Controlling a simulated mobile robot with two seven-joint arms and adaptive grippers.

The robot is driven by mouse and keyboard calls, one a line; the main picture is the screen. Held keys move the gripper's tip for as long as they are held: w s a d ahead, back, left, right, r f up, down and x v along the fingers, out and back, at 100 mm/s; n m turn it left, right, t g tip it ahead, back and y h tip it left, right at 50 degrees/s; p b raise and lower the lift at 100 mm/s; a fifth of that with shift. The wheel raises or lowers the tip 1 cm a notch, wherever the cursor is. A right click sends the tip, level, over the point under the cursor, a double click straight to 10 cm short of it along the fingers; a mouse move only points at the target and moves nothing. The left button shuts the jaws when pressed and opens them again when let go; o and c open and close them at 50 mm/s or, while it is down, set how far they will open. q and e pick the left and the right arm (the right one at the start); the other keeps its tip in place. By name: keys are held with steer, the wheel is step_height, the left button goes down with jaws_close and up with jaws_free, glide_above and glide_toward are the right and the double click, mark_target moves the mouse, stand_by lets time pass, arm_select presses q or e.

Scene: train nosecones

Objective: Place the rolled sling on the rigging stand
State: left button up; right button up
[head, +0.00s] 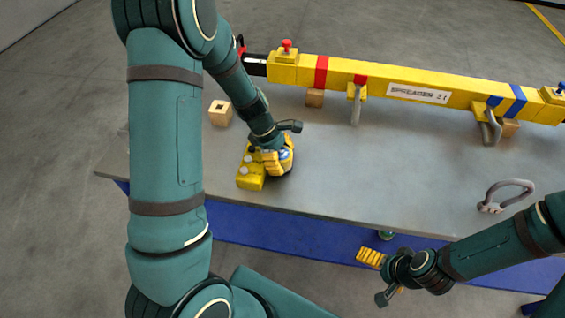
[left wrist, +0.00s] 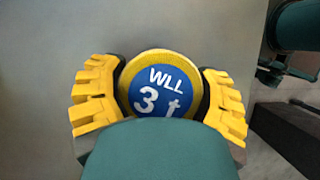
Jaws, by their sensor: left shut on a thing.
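The rolled sling (left wrist: 152,88) is round, with a yellow rim and a blue face lettered "WLL 3 t". My left gripper (left wrist: 158,95) is shut on it, one yellow ribbed finger on each side. In the head view the left gripper (head: 277,160) is low over the grey tabletop (head: 345,190) near its front left, and a bit of the sling's blue face (head: 285,154) shows. I cannot tell whether the sling touches the top. No separate rigging stand is clearly identifiable. My right gripper (head: 378,275) is beyond the table's front edge; its opening is unclear.
A yellow spreader beam (head: 440,95) lies along the back on wooden blocks. A yellow block with pale knobs (head: 250,170) sits just left of the left gripper. A wooden block with a hole (head: 220,113) is behind it. A shackle (head: 503,195) lies at right; the middle is clear.

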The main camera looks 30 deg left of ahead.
arm_select(q)
steer(key=shift+f, duration=0.55)
steer(key=shift+f, duration=0.1)
steer(key=o, duration=1.3)
steer(key=shift+r, duration=0.25)
steer(key=p+v, duration=0.3)
steer(key=v, duration=0.7)
steer(key=shift+a+r+p, duration=0.1)
steer(key=shift+r+p, duration=0.1)
steer(key=shift+p, duration=0.1)
steer(key=shift+s+a+r, duration=0.1)
steer(key=shift+a+r, duration=0.2)
steer(key=shift+r, duration=0.3)
